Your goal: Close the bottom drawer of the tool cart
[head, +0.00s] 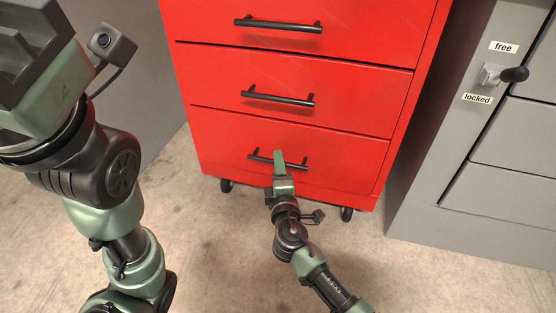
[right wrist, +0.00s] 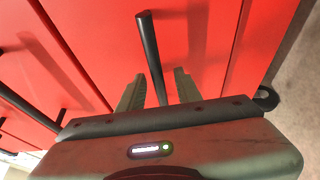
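The red tool cart (head: 290,90) stands ahead in the head view. Its bottom drawer (head: 350,160) looks about flush with the drawers above; a small gap cannot be ruled out. The bottom drawer's black bar handle (head: 297,166) also shows in the right wrist view (right wrist: 149,45). My right gripper (head: 279,160) is at this handle. In the right wrist view its two fingers (right wrist: 158,88) stand apart, one on each side of the bar, with gaps visible. My left gripper (head: 35,45) is a dark body at the upper left; its fingers do not show.
A grey cabinet (head: 500,200) with a knob (head: 514,74) and "free" and "locked" labels stands on the right. A grey panel (head: 115,70) is at the left. The cart rests on casters (head: 347,214). Bare floor (head: 220,250) lies in front of it.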

